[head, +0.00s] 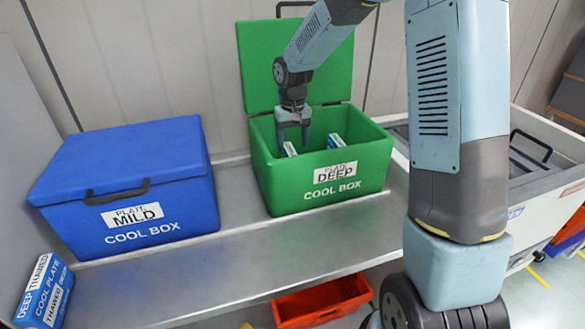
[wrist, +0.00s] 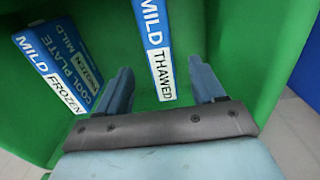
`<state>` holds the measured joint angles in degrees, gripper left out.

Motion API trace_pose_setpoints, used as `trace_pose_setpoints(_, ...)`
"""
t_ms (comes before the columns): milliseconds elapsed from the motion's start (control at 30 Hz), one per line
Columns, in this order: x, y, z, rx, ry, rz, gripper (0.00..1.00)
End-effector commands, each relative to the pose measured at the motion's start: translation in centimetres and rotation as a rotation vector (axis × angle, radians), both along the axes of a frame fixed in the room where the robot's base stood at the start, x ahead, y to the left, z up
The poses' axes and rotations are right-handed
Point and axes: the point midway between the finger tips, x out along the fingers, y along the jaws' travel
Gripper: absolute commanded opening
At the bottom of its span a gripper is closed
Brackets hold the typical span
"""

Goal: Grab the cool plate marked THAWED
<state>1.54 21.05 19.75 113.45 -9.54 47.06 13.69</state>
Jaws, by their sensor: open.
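My gripper (head: 293,140) is open and reaches down into the open green cool box (head: 322,190), marked PLATE DEEP. In the wrist view, a blue and white plate marked MILD THAWED (wrist: 156,50) stands between the spread fingers (wrist: 160,68), not gripped. A second plate marked MILD FROZEN (wrist: 55,65) stands to its left, tilted. In the head view, one plate (head: 289,149) shows by my fingers and another (head: 335,141) to the right; their labels are unreadable there. A third plate, marked DEEP THAWED (head: 43,293), stands at the lower left, outside the boxes.
A closed blue cool box (head: 130,190) marked PLATE MILD stands left of the green one on a metal bench (head: 200,270). The green lid (head: 260,60) stands raised behind. An orange-red tote (head: 320,300) sits below the front edge. A grey bin (head: 545,190) is at right.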

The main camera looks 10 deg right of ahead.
Motion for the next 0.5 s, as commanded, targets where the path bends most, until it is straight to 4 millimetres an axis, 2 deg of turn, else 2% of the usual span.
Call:
trace_pose_setpoints(267, 0.0, 0.0, -1.5, 0.000, 0.002, -0.001, 0.68)
trace_pose_setpoints(500, 0.2, 0.0, -4.7, -0.001, 0.003, -0.001, 0.68)
